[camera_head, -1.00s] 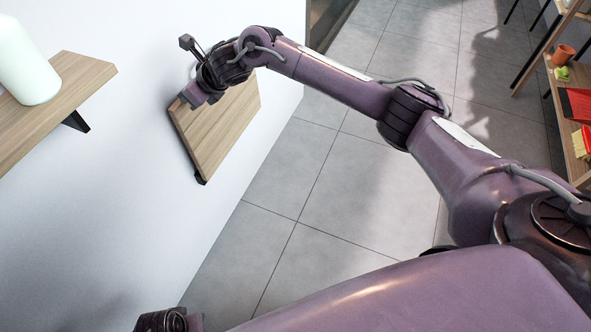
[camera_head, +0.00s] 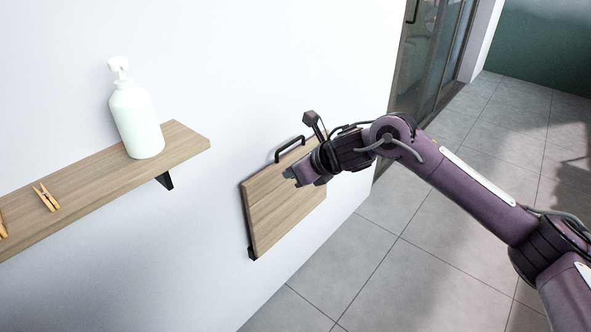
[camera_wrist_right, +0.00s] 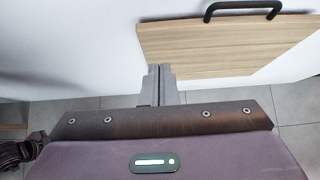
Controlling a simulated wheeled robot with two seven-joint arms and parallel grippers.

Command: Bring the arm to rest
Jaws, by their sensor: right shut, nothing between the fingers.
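My right arm reaches in from the right in the head view. Its gripper (camera_head: 292,175) is shut and empty, in front of a wooden panel (camera_head: 272,212) with a black handle on the white wall. In the right wrist view the closed grey fingers (camera_wrist_right: 160,82) point toward the wall, beside the left part of the panel (camera_wrist_right: 215,45). I cannot tell whether the fingertips touch the panel. My left gripper is not in the head view now.
A wooden wall shelf (camera_head: 190,143) at the left holds a white pump bottle (camera_head: 137,120) and wooden clothespins (camera_head: 46,197). The grey tiled floor (camera_head: 400,270) at the right is clear. A glass door (camera_head: 432,55) stands behind.

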